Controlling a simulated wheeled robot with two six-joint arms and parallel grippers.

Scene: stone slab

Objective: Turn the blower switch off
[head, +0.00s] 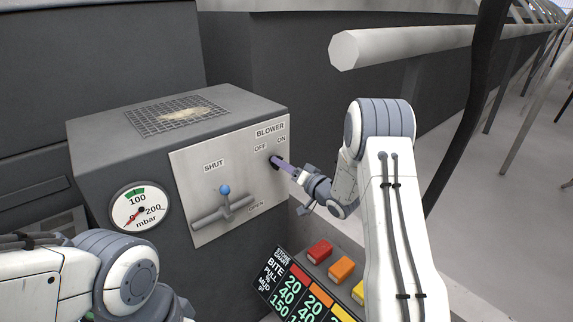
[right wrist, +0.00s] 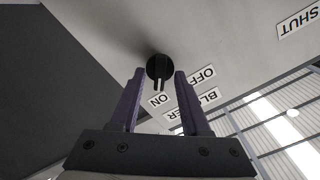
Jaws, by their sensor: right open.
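The blower switch is a round black knob (right wrist: 159,67) on the pale panel (head: 240,165), under the BLOWER label. In the right wrist view its ridge points toward the ON label (right wrist: 158,100), away from the OFF label (right wrist: 202,76). My right gripper (head: 279,162) is open, its purple fingers aimed at the knob. In the right wrist view one fingertip is on each side of the ridge; I cannot tell whether they touch it. In the head view the fingers mostly hide the knob. My left arm shows at lower left, its gripper out of view.
A blue-tipped lever (head: 224,190) sits on the same panel between SHUT and OPEN. A pressure gauge (head: 141,207) is to its left. A box with red, orange and yellow buttons (head: 341,268) is below my right gripper. A thick pale rail (head: 400,45) runs behind my right arm.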

